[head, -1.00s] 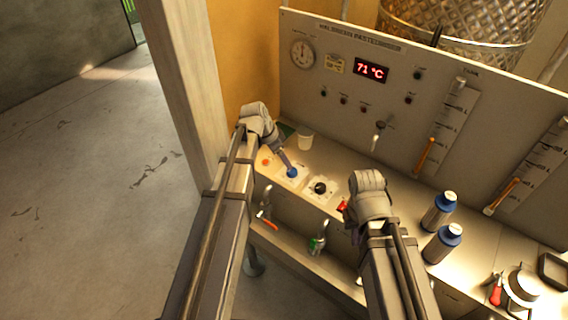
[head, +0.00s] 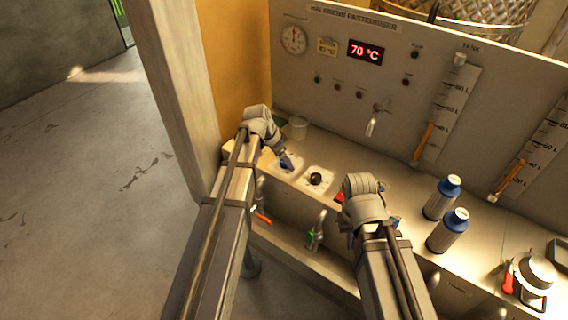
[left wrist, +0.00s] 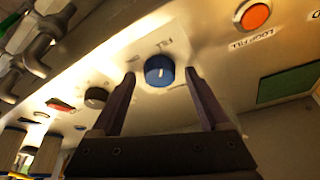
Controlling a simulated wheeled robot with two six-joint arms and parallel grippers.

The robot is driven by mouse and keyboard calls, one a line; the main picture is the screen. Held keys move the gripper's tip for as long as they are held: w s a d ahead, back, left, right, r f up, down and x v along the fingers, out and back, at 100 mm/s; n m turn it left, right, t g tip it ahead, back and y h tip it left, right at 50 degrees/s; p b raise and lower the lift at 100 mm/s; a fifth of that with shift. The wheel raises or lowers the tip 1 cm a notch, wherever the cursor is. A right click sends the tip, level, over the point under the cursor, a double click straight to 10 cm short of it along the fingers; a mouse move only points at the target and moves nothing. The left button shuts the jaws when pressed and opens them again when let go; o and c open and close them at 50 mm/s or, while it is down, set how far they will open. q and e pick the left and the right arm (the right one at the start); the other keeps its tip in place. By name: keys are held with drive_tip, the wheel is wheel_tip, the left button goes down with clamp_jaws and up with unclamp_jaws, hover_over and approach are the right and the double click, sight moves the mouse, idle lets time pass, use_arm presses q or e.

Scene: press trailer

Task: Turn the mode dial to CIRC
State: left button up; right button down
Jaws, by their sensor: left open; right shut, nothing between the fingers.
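The blue round dial (left wrist: 159,70) with a white pointer mark sits on a pale plate in the left wrist view. Small labels stand around it, one reading like FILL; I cannot read CIRC. My left gripper (left wrist: 160,85) is open, its two fingers on either side of the dial; I cannot tell whether they touch it. In the head view my left gripper (head: 287,163) covers most of the dial. A black knob (head: 315,178) is to its right, also in the left wrist view (left wrist: 96,97). My right gripper (head: 346,228) is shut and empty near the counter's front edge, its fingers mostly hidden.
An orange button (left wrist: 256,16) is beside the dial. Two blue-capped bottles (head: 440,198) stand right of my right gripper. The upright panel (head: 330,60) with a 70 °C display (head: 366,52) closes the back.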

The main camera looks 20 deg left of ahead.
use_arm(q)
drive_tip(key=shift+c, duration=0.4)
clamp_jaws()
